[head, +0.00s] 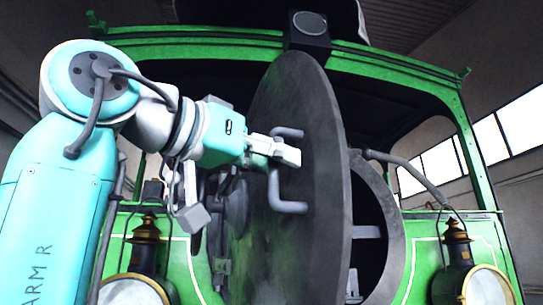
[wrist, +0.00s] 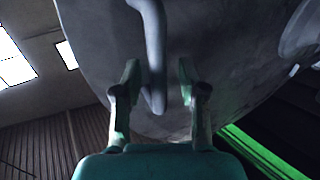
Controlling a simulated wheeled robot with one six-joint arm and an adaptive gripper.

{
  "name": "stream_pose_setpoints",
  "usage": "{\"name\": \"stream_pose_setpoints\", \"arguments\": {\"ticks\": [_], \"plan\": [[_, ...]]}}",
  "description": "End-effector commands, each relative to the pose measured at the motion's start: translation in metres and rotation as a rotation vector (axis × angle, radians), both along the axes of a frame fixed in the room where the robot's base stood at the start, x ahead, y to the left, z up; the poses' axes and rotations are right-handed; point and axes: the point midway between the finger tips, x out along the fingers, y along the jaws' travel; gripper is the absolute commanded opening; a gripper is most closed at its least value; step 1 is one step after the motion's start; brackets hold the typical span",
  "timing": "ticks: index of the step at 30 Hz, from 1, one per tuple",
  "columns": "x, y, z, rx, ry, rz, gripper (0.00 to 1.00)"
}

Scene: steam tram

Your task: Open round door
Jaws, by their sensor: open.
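The round door (head: 310,220) is a large dark grey disc on the front of the green steam tram. It stands swung outward, and a gap shows between it and the round opening's rim (head: 398,250) on the right. A grey C-shaped handle (head: 288,207) sticks out from the door's face. My gripper (head: 287,152) is at this handle, its fingers open. In the wrist view, the handle (wrist: 155,50) runs between the two spread fingers of my gripper (wrist: 158,72), with space on both sides. Whether a finger touches the handle or door cannot be told.
A lamp (head: 483,285) stands at the lower right and another (head: 133,290) at the lower left. The green tram frame (head: 400,70) surrounds the door. A grey pipe (head: 410,170) runs right of the opening. A box-shaped lamp (head: 309,30) sits above the door.

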Motion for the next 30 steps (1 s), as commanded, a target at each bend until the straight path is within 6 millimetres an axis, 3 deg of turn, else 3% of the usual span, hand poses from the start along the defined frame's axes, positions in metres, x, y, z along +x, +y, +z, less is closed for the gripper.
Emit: {"name": "stream_pose_setpoints", "arguments": {"ticks": [5, 21, 30], "plan": [[-0.006, 0.008, 0.000, 0.001, 0.001, 0.002, 0.41], [-0.067, 0.081, 0.001, -0.001, 0.001, 0.003, 0.41], [-0.078, 0.093, 0.001, -0.001, 0.000, 0.000, 0.41]]}}
